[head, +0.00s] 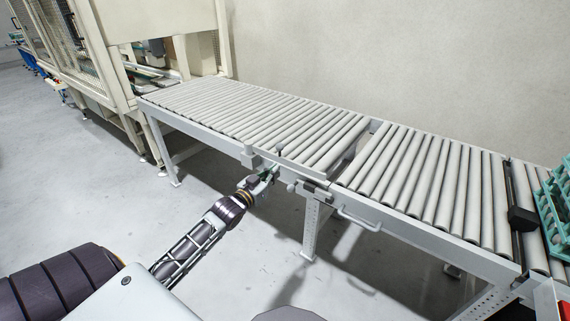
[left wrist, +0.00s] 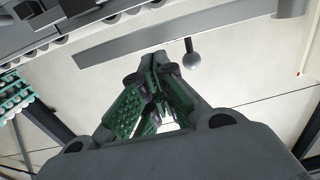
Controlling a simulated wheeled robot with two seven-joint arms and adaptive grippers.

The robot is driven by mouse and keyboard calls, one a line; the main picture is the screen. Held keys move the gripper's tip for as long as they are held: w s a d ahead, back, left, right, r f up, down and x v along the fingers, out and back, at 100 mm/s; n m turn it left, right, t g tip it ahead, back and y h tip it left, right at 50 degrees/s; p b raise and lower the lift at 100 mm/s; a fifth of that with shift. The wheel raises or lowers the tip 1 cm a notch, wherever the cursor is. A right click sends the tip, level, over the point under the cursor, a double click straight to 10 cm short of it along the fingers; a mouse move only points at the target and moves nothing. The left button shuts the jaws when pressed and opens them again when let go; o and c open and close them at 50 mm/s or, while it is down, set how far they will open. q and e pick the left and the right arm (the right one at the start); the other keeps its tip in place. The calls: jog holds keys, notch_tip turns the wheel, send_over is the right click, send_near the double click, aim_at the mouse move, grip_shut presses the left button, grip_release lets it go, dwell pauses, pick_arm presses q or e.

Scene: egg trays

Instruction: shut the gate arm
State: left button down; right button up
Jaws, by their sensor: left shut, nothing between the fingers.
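My left gripper (head: 268,172) is at the near side rail of the roller conveyor, by the joint between its two sections. Its green-padded fingers (left wrist: 155,62) are closed together and empty in the left wrist view. A plain grey bar (left wrist: 150,38) with a round knob (left wrist: 191,55) on a short stem lies just past the fingertips there; it may be the gate arm. In the head view, a small dark-topped post (head: 281,148) stands at the rail beside the gripper. I cannot tell whether the fingers touch anything. My right gripper is not in view.
The conveyor's left rollers (head: 235,105) lead to a cream machine (head: 180,45). A handle (head: 360,219) sticks out from the right section's near rail. The floor at left is clear.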

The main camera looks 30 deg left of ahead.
aim_at(286, 162)
pick_arm(q)
jog(key=w+b, duration=0.1)
jog(key=w, duration=0.6)
jog(key=shift+d, duration=0.15)
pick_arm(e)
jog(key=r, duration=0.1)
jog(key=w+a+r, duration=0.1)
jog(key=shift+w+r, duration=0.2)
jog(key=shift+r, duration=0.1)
pick_arm(q)
jog(key=shift+w, duration=0.1)
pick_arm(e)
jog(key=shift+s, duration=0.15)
pick_arm(q)
jog(key=shift+w, duration=0.1)
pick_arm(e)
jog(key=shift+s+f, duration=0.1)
pick_arm(q)
jog(key=shift+w+y, duration=0.1)
jog(key=shift+y, duration=0.2)
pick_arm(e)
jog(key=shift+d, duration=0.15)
